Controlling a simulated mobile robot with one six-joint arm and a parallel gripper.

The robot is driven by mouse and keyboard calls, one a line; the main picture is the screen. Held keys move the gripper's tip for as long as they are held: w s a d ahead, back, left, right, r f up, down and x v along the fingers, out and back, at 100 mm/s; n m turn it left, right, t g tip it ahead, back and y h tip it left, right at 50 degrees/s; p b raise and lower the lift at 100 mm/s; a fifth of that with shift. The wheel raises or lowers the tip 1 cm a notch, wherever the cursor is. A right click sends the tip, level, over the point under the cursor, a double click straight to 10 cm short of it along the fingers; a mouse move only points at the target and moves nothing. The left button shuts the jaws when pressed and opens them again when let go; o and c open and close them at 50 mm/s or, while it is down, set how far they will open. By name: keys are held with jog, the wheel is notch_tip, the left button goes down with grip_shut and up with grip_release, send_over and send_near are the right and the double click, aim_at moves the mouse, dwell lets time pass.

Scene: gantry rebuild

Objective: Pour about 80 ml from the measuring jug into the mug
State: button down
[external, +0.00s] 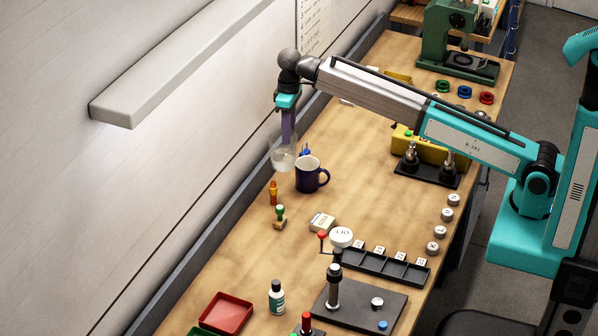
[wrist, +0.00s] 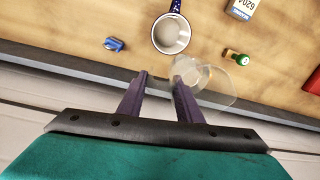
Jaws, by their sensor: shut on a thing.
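The clear measuring jug (external: 282,158) hangs from my gripper (external: 287,138), whose purple fingers are shut on it. Cloudy pale content shows low in the jug. In the wrist view, the jug (wrist: 208,78) is faint and see-through beside the right finger of my gripper (wrist: 160,82). I cannot tell its exact tilt. The dark blue mug (external: 309,179) stands upright on the bench, just right of the jug. In the wrist view, the mug (wrist: 171,34) shows a pale inside above the fingers; I cannot tell how much liquid it holds. No stream shows between them.
A blue object (wrist: 115,44) lies near the mug. An orange figure (external: 273,193), a green-handled stamp (external: 280,217) and a small labelled box (external: 322,222) stand nearer the front. The wall and bench's raised back edge (external: 240,200) are left of the jug.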

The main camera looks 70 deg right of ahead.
jog(key=s+d+n+p, duration=0.1)
jog(key=d+p, duration=0.2)
jog(key=d, duration=1.6)
jog(key=shift+s+d, duration=0.2)
jog(key=shift+s, duration=0.2)
jog(key=shift+a, duration=0.1)
jog(key=s+a+r+t+h+b, duration=0.2)
jog(key=a+h+b, duration=0.7)
jog(key=h, duration=0.1)
jog(key=shift+s+a+r, duration=0.2)
jog(key=shift+a+r, duration=0.1)
jog(key=shift+r, duration=0.05)
jog(key=shift+a+r+b, duration=0.15)
jog(key=shift+r+b, duration=0.05)
jog(key=shift+b, duration=0.15)
jog(key=shift+s+a+f+t+h+b, duration=0.2)
jog(key=shift+a+t+h+b, duration=0.35)
jog(key=shift+h, duration=0.45)
